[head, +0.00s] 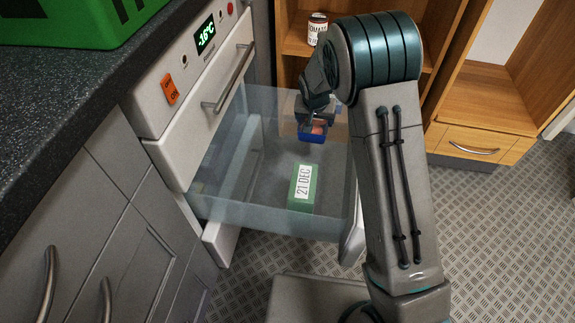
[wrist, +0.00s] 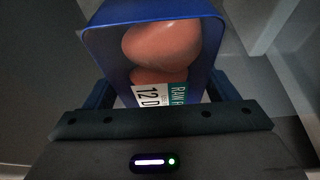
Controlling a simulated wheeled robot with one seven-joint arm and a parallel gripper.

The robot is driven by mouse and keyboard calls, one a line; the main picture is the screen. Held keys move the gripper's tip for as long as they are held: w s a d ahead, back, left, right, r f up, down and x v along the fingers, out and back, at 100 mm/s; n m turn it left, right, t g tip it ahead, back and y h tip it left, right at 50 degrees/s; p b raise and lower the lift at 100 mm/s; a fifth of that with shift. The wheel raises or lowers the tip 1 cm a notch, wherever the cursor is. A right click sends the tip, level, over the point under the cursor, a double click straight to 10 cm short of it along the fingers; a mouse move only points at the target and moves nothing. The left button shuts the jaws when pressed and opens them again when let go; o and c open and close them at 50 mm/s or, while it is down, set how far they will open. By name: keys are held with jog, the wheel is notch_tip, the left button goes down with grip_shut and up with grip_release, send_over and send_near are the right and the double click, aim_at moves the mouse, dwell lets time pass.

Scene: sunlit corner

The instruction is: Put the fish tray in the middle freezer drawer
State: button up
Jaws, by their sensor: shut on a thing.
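My gripper (head: 314,118) is shut on a small blue tray (head: 311,138). In the wrist view the blue tray (wrist: 205,12) holds rounded orange-red pieces and a label partly reading "RAW F" and "12 D"; the rest of the label is cut off. The pulled-out freezer drawer (head: 250,216) has see-through walls and sits below a shut drawer front with a bar handle. The tray is over the far part of this open drawer; I cannot tell its exact height above the floor. A green box (head: 302,186) labelled "21 DEC" lies inside, nearer the camera.
A dark counter (head: 60,80) carries a green crate (head: 75,22). A wooden shelf with a tomato can (head: 317,30) stands behind. Bare drawer floor shows left of the green box.

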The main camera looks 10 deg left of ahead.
notch_tip(320, 180, down, 10)
jog(key=b, duration=0.3)
jog(key=shift+r+b, duration=0.2)
jog(key=shift+b, duration=0.2)
jog(key=shift+f, duration=0.2)
jog(key=o, duration=1.2)
jog(key=shift+r, duration=0.1)
jog(key=shift+r, duration=0.3)
jog(key=p+v, duration=0.4)
jog(key=v, duration=0.7)
jog(key=shift+s+r, duration=0.2)
jog(key=shift+r, duration=0.1)
